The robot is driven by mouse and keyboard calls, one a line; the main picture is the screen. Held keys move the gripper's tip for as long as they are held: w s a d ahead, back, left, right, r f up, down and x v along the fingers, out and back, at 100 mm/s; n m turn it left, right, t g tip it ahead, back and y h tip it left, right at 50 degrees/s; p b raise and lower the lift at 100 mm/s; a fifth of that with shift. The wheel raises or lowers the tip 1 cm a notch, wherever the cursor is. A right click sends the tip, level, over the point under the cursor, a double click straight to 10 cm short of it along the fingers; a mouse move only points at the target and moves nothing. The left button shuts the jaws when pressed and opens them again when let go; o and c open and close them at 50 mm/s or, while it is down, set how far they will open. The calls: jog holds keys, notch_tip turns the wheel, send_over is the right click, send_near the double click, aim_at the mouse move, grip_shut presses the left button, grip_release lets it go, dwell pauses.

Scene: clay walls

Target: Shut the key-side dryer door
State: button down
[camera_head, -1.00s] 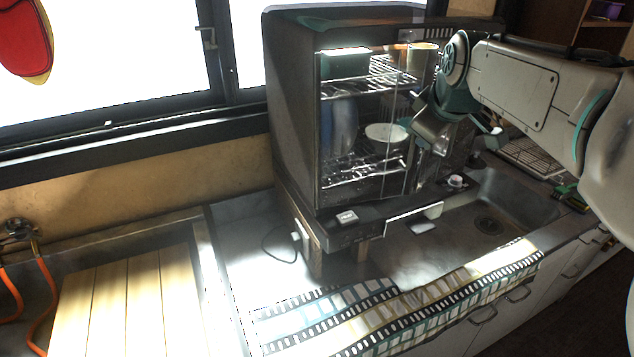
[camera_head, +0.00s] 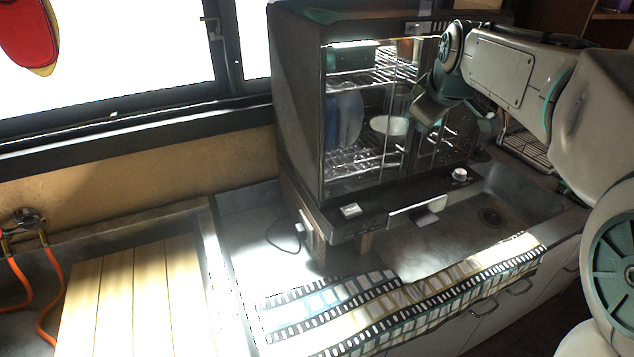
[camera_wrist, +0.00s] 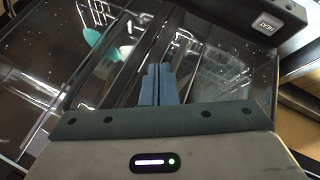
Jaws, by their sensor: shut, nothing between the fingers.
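The dish dryer (camera_head: 300,110) is a dark cabinet with a glass front, standing on the counter by the window. Its key-side door (camera_head: 352,172) is the left part of the front, above the pale key (camera_head: 350,211). Racks and dishes show there, and I cannot tell how far that door stands open. My gripper (camera_head: 428,112) is in front of the right half of the glass, its fingertips hard to make out. In the wrist view my gripper (camera_wrist: 158,85) is shut and empty, close over the glass and a dark frame bar. Contact is unclear. The key (camera_wrist: 266,24) shows at the upper right.
A round knob (camera_head: 459,174) sits on the dryer's right base. A sink (camera_head: 515,195) lies to the right, and a patterned cloth (camera_head: 400,305) covers the counter's front edge. A slatted wooden board (camera_head: 125,300) and orange hoses (camera_head: 50,290) are at the left.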

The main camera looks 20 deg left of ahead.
jog(key=s+d+r+b, duration=0.2)
jog(key=s+d+r, duration=0.3)
jog(key=d+r, duration=0.3)
jog(key=s+d+f+m+g, duration=0.1)
jog(key=s+d+f+m, duration=0.2)
jog(key=s+f, duration=0.5)
jog(key=s+d+f+m+g+h, duration=0.1)
jog(key=s+d+f+m, duration=0.2)
jog(key=s+f, duration=0.6)
jog(key=s+d+f+m+g+h, duration=0.1)
jog(key=s+d+f+m+g, duration=0.1)
jog(key=s+f+m, duration=0.4)
notch_tip(320, 180, down, 4)
jog(key=shift+s+d+m, duration=0.4)
jog(key=shift+s+d, duration=0.1)
jog(key=shift+s, duration=0.65)
